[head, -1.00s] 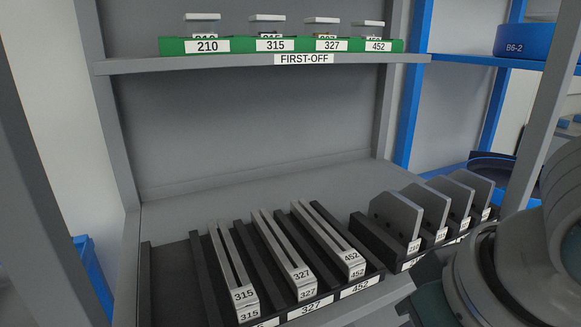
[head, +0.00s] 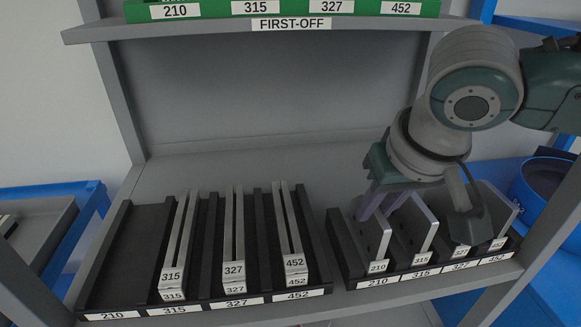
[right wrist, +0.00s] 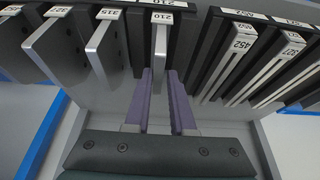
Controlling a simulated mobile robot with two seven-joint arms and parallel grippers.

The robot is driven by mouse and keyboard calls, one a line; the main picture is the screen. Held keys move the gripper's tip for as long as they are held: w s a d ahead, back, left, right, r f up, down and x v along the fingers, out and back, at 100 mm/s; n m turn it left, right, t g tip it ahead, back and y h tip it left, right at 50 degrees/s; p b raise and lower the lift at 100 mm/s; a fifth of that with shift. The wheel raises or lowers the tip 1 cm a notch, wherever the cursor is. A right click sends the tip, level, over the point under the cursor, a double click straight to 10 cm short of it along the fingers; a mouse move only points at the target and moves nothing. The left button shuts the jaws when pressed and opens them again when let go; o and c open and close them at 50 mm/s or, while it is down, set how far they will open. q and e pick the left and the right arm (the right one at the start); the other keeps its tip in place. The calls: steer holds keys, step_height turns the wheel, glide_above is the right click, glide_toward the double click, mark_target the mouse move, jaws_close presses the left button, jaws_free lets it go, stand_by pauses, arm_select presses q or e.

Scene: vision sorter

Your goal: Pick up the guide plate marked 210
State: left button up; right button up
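The guide plate marked 210 (head: 370,240) is a grey upright plate in the leftmost slot of the black plate rack (head: 342,258). My right gripper (head: 376,212) comes down over it from above and behind. Its two purple fingers are spread, one on each side of the plate. In the right wrist view, the plate 210 (right wrist: 160,45) stands between the fingertips (right wrist: 160,74); I cannot tell whether they touch it. The gripper and wrist cover parts of the plates in the head view. My left gripper is not in view.
Plate 315 (head: 418,240) stands close to the right of 210; plates 327 (head: 461,251) and 452 (head: 499,243) follow. A black tray (head: 125,255) at left holds slotted bars 315, 327 and 452; its 210 slot is empty. A FIRST-OFF shelf (head: 215,30) runs above.

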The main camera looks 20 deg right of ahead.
mark_target(369, 222)
steer(key=x, duration=0.5)
steer(key=shift+d+f+b, duration=0.1)
steer(key=shift+d+b, duration=0.05)
steer(key=shift+b, duration=0.25)
jaws_close()
stand_by(1.0)
